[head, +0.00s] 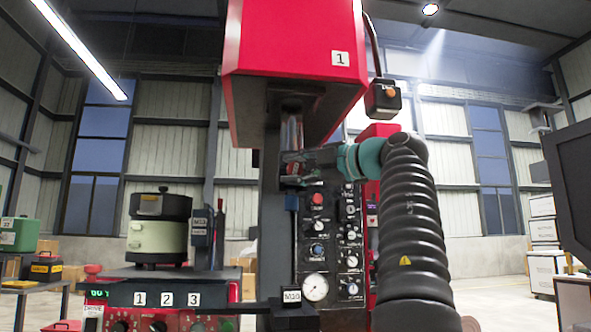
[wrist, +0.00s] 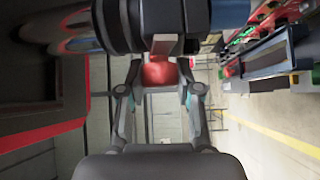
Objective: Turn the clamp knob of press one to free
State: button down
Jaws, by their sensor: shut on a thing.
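Press one (head: 290,40) is a large red machine head with a white "1" label, above a dark column. My gripper (head: 294,170) is at the column, just below the red head. In the wrist view, my gripper (wrist: 160,84) has its two fingers on either side of a red knob (wrist: 159,73) and is shut on it. This looks like the clamp knob. In the head view the gripper largely hides the knob, and its turned position cannot be read.
A control panel (head: 350,243) with knobs and a gauge (head: 315,287) stands just below my gripper. A hanging button box (head: 383,98) is close above my arm. A bowl feeder (head: 158,232) stands at the left on a bench numbered 1 to 3. A dark screen (head: 572,185) is at the right.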

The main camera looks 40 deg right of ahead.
dwell(0.3)
jog(key=c, duration=0.8)
grip_release()
jog(key=shift+a, duration=0.1)
jog(key=shift+o, duration=0.2)
jog(key=v, duration=1.2)
